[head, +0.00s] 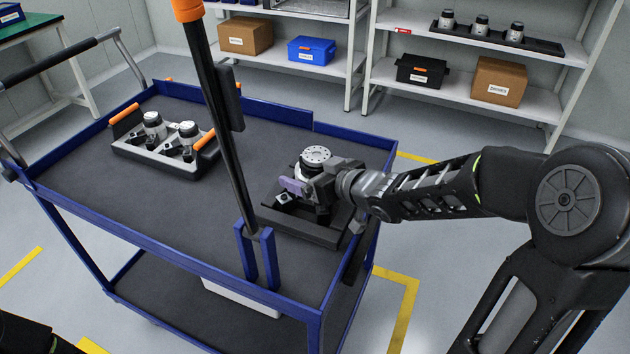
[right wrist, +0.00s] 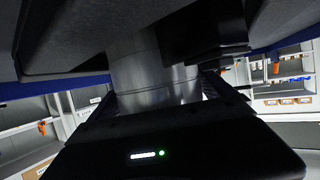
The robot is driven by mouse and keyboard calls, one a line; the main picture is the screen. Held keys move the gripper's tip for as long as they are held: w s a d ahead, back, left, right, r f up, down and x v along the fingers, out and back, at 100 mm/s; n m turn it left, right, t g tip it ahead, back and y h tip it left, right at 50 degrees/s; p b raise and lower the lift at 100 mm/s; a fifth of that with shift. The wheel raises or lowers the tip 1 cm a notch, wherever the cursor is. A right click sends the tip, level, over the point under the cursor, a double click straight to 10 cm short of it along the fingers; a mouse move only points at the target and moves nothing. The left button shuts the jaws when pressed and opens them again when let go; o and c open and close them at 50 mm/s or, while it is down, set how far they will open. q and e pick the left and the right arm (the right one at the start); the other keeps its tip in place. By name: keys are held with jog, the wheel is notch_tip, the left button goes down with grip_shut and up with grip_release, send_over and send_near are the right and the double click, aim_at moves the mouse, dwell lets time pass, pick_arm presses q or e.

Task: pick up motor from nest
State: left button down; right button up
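A silver motor (head: 315,158) with a round, holed top stands upright in a dark nest (head: 300,232) at the cart's right end. My right gripper (head: 308,188) is low at the motor's near side, coming from the right. In the right wrist view the motor's silver body (right wrist: 155,75) stands close in front of the gripper, between its fingers. Whether both fingers press on it cannot be told. The motor's lower part is partly hidden by the gripper. My left gripper is out of view; only a dark part of my left arm shows at the bottom left.
A blue-rimmed cart (head: 130,225) carries a grey tray (head: 165,158) with orange handles and motors at the left. A black pole (head: 218,130) rises from a blue bracket between tray and nest. Shelves (head: 460,90) with boxes stand behind. The cart's middle is clear.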

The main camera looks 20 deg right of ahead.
jog(key=c, duration=1.6)
jog(key=shift+w+r, duration=0.1)
jog(key=shift+r, duration=0.1)
jog(key=shift+c, duration=0.8)
notch_tip(320, 180, up, 10)
jog(key=p, duration=0.5)
